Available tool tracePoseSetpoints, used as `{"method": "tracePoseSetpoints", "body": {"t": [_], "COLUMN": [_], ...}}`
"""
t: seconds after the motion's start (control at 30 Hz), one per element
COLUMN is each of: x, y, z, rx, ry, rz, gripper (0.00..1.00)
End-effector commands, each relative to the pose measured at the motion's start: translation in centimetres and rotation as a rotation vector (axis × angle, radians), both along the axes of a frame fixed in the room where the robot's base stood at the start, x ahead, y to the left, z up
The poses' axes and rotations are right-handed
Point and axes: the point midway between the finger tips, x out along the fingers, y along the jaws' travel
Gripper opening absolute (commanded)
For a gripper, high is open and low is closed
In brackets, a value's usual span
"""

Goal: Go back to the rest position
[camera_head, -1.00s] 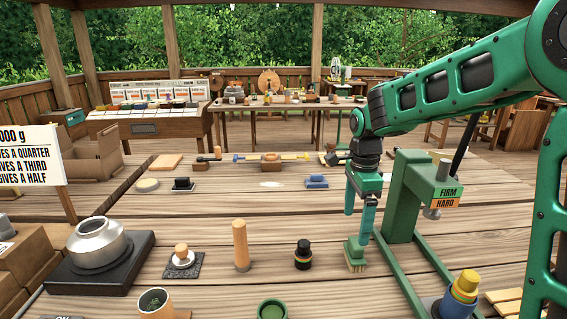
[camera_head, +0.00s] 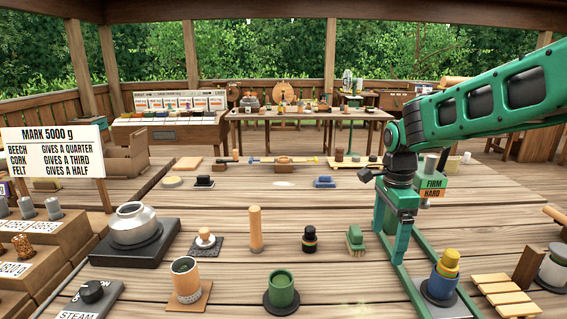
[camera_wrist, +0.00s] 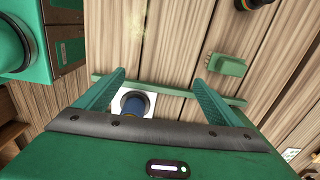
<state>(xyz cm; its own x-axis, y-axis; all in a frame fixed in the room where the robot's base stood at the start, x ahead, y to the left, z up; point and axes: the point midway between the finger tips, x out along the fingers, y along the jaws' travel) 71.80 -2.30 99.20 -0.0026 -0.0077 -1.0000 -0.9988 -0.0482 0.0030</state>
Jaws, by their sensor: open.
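My gripper (camera_head: 400,215) hangs in front of the green press stand with the "FIRM HARD" sign (camera_head: 432,188). In the wrist view its two green fingers (camera_wrist: 158,82) are spread apart with nothing held between them. A green block with pale bristles, like a brush (camera_head: 356,240), stands on the table to the left of the gripper. It also shows in the wrist view (camera_wrist: 228,66), outside the fingers and apart from them.
A yellow-and-blue stack (camera_head: 442,278) stands right of the gripper. A black ringed piece (camera_head: 309,238), wooden cylinder (camera_head: 255,230), green cup (camera_head: 282,289) and silver pot (camera_head: 135,226) stand to the left. Slatted wood (camera_head: 500,292) lies at right. Planks between them are bare.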

Motion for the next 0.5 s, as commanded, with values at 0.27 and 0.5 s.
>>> {"method": "tracePoseSetpoints", "body": {"t": [0.27,0.5], "x": [-4.0,-10.0], "y": [-3.3,-8.3], "z": [0.9,1.4], "rx": [-0.008,-0.013], "ry": [0.001,0.005], "rz": [0.152,0.337], "gripper": [0.88,0.88]}}
